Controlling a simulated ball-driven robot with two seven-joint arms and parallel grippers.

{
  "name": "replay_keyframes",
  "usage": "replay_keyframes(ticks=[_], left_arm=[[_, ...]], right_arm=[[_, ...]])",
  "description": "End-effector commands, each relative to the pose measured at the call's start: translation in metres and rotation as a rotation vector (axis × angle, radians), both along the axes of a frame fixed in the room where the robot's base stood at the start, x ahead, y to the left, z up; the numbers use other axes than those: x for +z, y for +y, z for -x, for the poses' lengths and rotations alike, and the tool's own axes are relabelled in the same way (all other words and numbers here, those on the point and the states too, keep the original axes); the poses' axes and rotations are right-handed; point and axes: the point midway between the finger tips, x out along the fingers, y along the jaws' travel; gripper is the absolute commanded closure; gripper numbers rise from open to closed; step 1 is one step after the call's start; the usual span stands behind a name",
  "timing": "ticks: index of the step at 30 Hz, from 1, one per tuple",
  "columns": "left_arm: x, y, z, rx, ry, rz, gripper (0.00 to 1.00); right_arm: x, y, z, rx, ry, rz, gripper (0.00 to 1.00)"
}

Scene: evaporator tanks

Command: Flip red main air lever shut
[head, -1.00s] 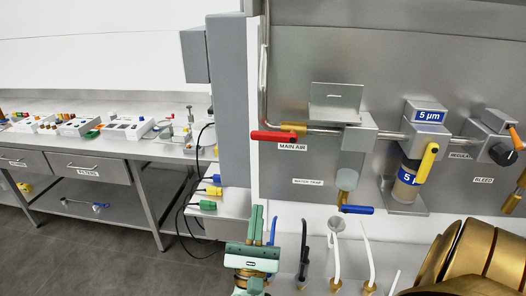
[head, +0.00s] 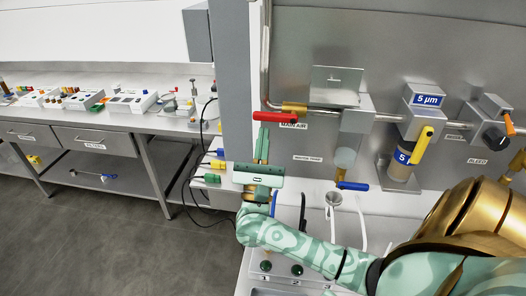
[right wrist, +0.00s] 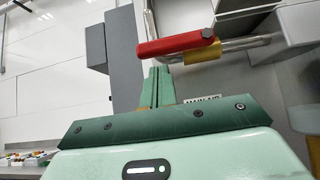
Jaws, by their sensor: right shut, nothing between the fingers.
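The red main air lever (head: 275,117) lies roughly level and points left from its brass valve (head: 294,107) on the metal pipe, just above the MAIN AIR label. In the right wrist view the lever (right wrist: 175,45) crosses above my fingers. My right gripper (head: 262,135) points up just below the lever's left part. In the right wrist view its fingers (right wrist: 156,75) are together and empty, with tips close under the lever; I cannot tell whether they touch it. My left gripper is not in view.
A grey column (head: 231,80) stands left of the lever. Right of it are a blue-handled water trap valve (head: 353,186), a filter with a yellow handle (head: 421,145) and an orange handle (head: 509,124). Tubes and a funnel (head: 333,198) are below. A bench (head: 100,135) stands at left.

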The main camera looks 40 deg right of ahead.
Motion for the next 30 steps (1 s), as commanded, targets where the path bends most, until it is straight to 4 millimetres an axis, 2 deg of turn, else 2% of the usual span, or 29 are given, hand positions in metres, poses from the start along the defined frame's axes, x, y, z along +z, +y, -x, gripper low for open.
replay_keyframes(ticks=[1, 5, 17, 30], left_arm=[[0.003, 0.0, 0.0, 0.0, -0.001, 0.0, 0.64], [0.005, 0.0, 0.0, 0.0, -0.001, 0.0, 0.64], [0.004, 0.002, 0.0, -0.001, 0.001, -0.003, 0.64], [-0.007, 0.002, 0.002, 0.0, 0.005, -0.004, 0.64]], right_arm=[[0.006, 0.0, 0.0, 0.001, -0.001, 0.0, 1.0], [0.01, 0.0, 0.0, 0.0, -0.001, 0.001, 1.0], [0.01, 0.0, 0.0, -0.001, -0.003, -0.002, 1.0], [0.015, 0.002, -0.002, -0.001, -0.062, -0.048, 1.0]])
